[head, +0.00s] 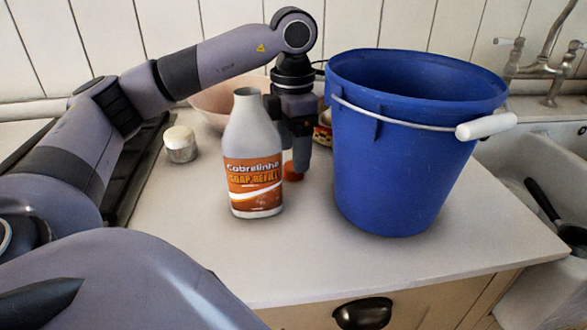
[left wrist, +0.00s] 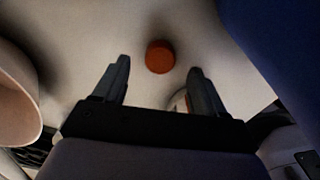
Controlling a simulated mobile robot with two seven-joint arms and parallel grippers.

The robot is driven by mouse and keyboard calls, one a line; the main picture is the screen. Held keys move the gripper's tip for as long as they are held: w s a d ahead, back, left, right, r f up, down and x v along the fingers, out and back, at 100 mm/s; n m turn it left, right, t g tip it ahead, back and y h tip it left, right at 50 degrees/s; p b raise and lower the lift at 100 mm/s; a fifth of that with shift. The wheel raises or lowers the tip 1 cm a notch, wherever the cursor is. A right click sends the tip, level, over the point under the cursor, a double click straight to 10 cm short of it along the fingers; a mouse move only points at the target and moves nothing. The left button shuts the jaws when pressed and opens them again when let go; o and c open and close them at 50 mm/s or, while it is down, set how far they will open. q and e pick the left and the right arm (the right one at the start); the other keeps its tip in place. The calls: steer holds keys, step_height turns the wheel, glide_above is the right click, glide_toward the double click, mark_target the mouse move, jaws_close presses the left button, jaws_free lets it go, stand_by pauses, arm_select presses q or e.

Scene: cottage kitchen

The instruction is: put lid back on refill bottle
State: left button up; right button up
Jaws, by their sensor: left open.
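The refill bottle (head: 253,150) stands upright and uncapped on the counter, grey with an orange label. The orange lid (head: 292,171) lies on the counter just behind and to the right of the bottle, partly hidden by my left gripper. In the left wrist view the round lid (left wrist: 160,57) is ahead of and between the spread fingers, touching neither as far as I can tell. My left gripper (head: 301,165) points down behind the bottle, open and empty; its fingers also show in the left wrist view (left wrist: 158,75). My right gripper is not in view.
A large blue bucket (head: 400,150) with a white handle grip stands close to the right of my gripper. A pink bowl (head: 212,103) is behind the bottle, and a small white-capped jar (head: 180,144) is to the left. The sink (head: 520,170) is at the right.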

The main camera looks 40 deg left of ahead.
arm_select(q)
steer(key=shift+f, duration=1.45)
steer(key=shift+c, duration=0.3)
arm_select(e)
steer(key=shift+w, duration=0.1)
arm_select(q)
steer(key=c, duration=1)
steer(key=shift+r, duration=0.1)
steer(key=shift+c, duration=0.3)
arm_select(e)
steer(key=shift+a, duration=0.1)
arm_select(q)
steer(key=shift+r, duration=0.5)
step_height(320, 180, up, 19)
steer(key=p, duration=0.7)
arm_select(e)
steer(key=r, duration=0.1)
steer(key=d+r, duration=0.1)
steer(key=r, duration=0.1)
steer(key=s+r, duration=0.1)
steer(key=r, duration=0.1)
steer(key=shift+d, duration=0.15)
